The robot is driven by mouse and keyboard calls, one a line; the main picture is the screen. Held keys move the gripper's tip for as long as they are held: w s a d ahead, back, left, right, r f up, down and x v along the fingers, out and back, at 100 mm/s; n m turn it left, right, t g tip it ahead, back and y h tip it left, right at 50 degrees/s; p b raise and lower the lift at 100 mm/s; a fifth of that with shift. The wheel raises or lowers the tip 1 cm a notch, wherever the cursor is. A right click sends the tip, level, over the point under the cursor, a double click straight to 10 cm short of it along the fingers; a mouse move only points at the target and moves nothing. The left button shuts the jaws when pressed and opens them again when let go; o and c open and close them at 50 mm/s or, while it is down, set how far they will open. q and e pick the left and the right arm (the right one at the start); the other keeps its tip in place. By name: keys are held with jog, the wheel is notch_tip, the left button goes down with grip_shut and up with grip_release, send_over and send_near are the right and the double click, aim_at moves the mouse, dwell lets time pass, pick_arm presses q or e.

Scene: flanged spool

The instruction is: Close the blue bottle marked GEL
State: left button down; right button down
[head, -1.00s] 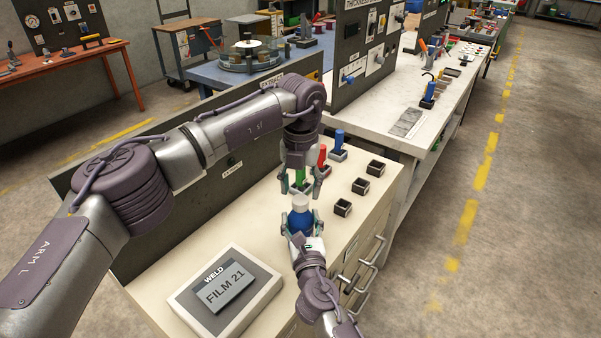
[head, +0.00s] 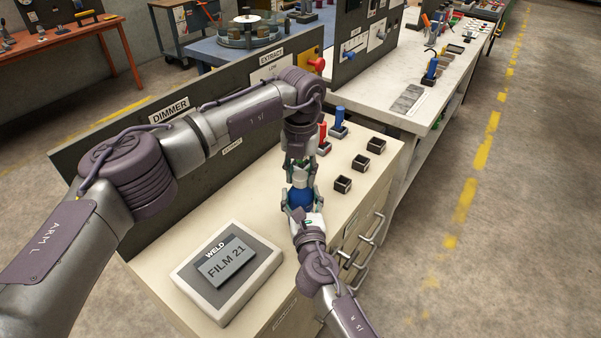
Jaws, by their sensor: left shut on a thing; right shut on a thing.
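The blue bottle (head: 300,198) stands upright over the cream cabinet top, near its right edge. A white cap or neck (head: 300,175) shows at its top. My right gripper (head: 301,206) comes from the front and is shut on the blue bottle's body. My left gripper (head: 299,171) points down from above and is shut around the white top. The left fingers partly hide the white top, so I cannot tell how the cap sits on the neck. The GEL marking is not readable here.
A box labelled WELD with a FILM 21 plate (head: 227,263) lies to the left on the cabinet top (head: 275,240). Red (head: 323,136) and blue (head: 339,121) handled items stand behind. Several small black square holders (head: 343,184) sit to the right. A dark panel (head: 140,165) borders the left.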

pick_arm(q)
jog(key=shift+m, duration=0.3)
jog(key=m, duration=0.4)
jog(key=c, duration=0.7)
grip_release()
jog(key=shift+o, duration=0.2)
notch_tip(320, 180, up, 12)
